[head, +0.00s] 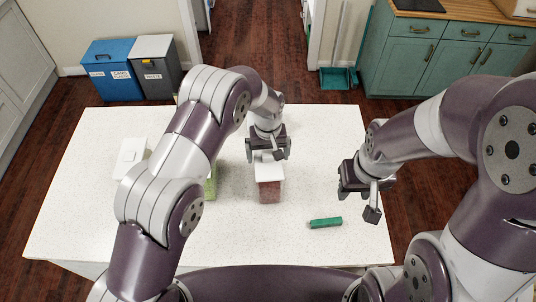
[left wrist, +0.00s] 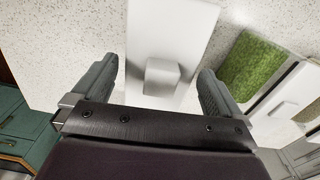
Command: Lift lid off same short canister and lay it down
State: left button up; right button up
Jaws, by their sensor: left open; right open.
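The short canister (head: 270,190) is clear with dark red contents and stands on the white table. Its white lid (head: 270,172) is on top and partly hidden by my left gripper (head: 268,152). In the left wrist view the lid (left wrist: 168,30) has a square raised knob (left wrist: 162,77), which sits between the two spread fingers with gaps on both sides. My left gripper is open above the lid and holds nothing. My right gripper (head: 366,186) is open and empty over the table's right side, apart from the canister.
A canister with green contents (head: 211,186) stands left of the red one, partly behind my left arm. A white lidded item (head: 131,156) is at the left. The table (head: 320,130) is clear at the back right.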

pick_arm(q)
jog(key=shift+w, duration=0.1)
jog(key=shift+c, duration=0.3)
jog(key=shift+a, duration=0.1)
jog(key=c, duration=0.8)
